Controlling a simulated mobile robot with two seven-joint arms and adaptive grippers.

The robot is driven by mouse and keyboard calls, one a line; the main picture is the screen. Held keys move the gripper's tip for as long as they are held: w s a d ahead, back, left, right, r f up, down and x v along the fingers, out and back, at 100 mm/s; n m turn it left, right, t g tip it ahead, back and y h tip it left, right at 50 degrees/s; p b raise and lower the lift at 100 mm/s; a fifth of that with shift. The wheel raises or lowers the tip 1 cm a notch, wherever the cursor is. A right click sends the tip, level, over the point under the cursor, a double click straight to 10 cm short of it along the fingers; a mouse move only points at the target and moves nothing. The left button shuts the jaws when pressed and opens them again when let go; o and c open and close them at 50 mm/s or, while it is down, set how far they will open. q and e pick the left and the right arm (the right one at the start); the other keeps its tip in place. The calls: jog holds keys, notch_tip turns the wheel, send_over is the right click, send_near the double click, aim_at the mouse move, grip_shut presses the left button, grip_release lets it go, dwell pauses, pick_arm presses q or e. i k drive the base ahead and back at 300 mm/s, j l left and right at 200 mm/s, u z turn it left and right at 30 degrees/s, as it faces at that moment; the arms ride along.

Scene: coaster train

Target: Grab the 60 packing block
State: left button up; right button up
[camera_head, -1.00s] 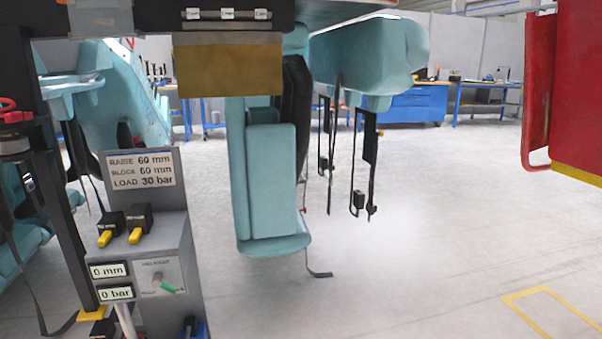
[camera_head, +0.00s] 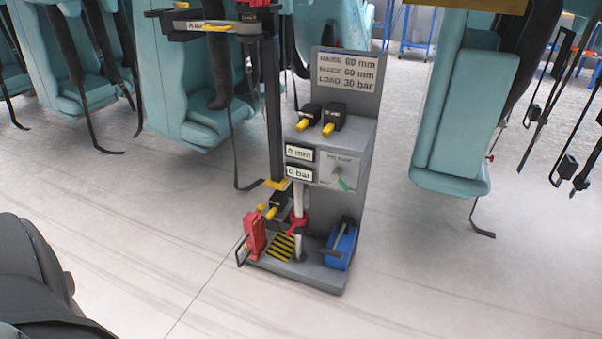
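A grey service stand (camera_head: 352,160) is in the middle of the head view. Its sign (camera_head: 347,72) reads raise 60 mm, block 60 mm, load 30 bar. Two black blocks with yellow handles sit side by side on its upper shelf, a left block (camera_head: 309,113) and a right block (camera_head: 335,116). Another black block with yellow ends (camera_head: 279,203) is lower down, near the jack post. I cannot read size marks on any block, so I cannot tell which is the 60. Neither gripper shows; only a dark part of my own arm is at the lower left.
On the stand's base are a red tool (camera_head: 255,233), a striped plate (camera_head: 281,246) and a blue box (camera_head: 341,245). A black upright (camera_head: 272,110) stands beside the stand. Teal coaster seats (camera_head: 457,110) hang at both sides. The floor in front is clear.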

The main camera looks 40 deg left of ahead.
aim_at(278, 201)
jog(key=u, duration=1.15)
